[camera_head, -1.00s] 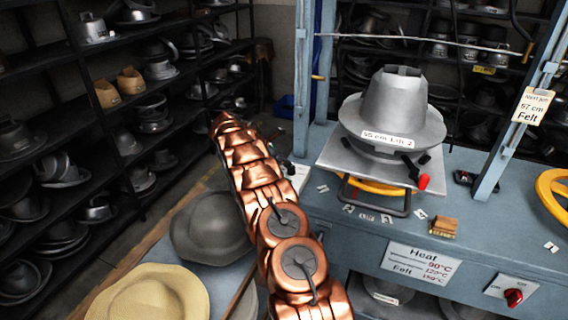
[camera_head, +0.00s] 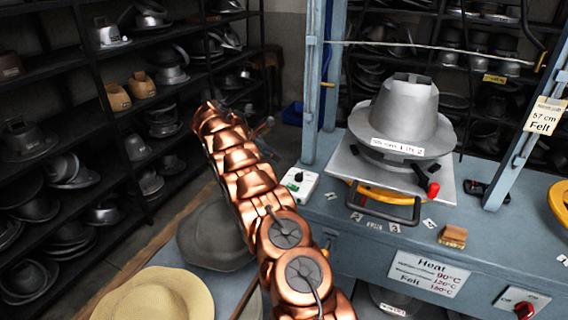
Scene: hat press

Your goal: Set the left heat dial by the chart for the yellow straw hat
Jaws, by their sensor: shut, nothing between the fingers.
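The yellow straw hat (camera_head: 160,296) lies at the lower left, cut by the frame's bottom edge. The heat chart (camera_head: 430,276) is on the bench front; it reads "Heat", 90°C, 120°C and 150°C, with "Felt" beside the last line and other words too small to read. The left dial (camera_head: 299,182) is a black knob on a white box at the bench's left end; its setting is too small to read. My gripper (camera_head: 264,129) shows only in small part behind my copper arm, shut and empty, beyond and apart from the left dial.
A grey hat block (camera_head: 407,110) stands on the press plate, with a red-tipped handle (camera_head: 433,190) in front. A red dial (camera_head: 523,309) is at the lower right. A grey felt hat (camera_head: 212,238) is partly behind my arm. Frame posts flank the press.

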